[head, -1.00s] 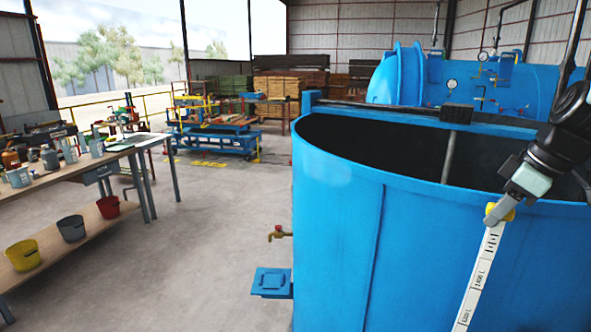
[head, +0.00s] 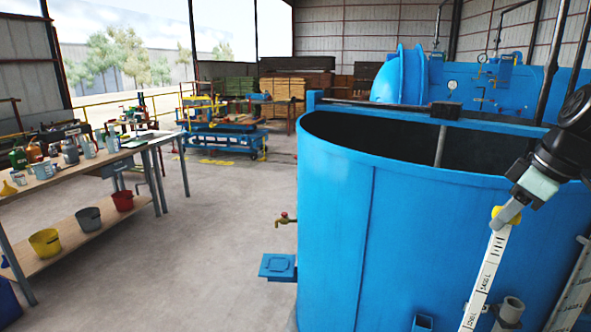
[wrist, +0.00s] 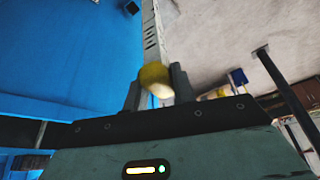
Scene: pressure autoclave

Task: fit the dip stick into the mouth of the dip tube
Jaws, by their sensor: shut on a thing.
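The dip stick is a long white strip with black marks and litre figures (head: 483,284), with a yellow knob at its top (head: 499,217). My gripper (head: 507,212) is shut on the knob end, and the stick hangs down, leaning to the lower left, in front of the blue tank. In the wrist view my gripper (wrist: 156,88) has the yellow knob (wrist: 154,74) between its fingers, with the stick (wrist: 151,30) running away from it. A grey upright pipe with an open top, seemingly the dip tube (head: 511,310), stands low beside the stick. The stick's lower end is out of the head view.
A marked pale board (head: 574,290) stands at the right edge. A workbench (head: 95,165) is left; the floor between is clear.

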